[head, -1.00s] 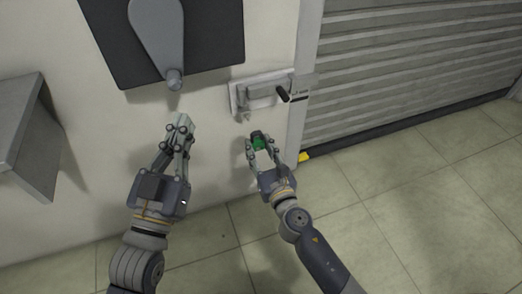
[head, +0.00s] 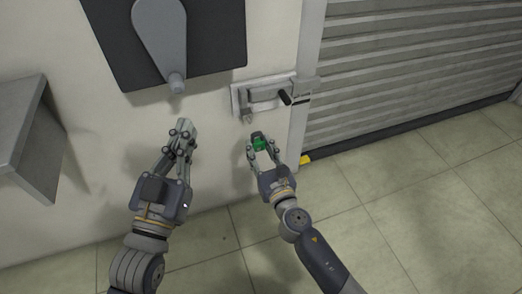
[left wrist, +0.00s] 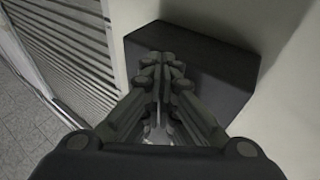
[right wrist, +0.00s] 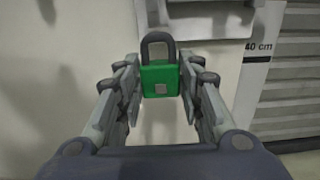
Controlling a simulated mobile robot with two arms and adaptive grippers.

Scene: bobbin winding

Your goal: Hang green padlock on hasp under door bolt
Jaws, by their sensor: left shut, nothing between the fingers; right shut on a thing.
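The green padlock (right wrist: 161,81) is between the fingers of my right gripper (right wrist: 160,85), its dark shackle pointing up. In the head view the padlock (head: 259,143) is just below the door bolt (head: 268,95), apart from it. My right gripper (head: 262,150) is shut on the padlock's body. A small hasp (head: 248,117) hangs under the bolt plate's left end, above and left of the padlock; whether its hole is clear cannot be made out. My left gripper (head: 182,130) is shut and empty near the wall; it also shows in the left wrist view (left wrist: 160,65).
A black panel with a grey lever (head: 160,40) is on the wall above my left gripper. A grey metal shelf (head: 25,125) juts out at left. A slatted shutter (head: 410,65) is at right. The tiled floor (head: 400,200) is clear.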

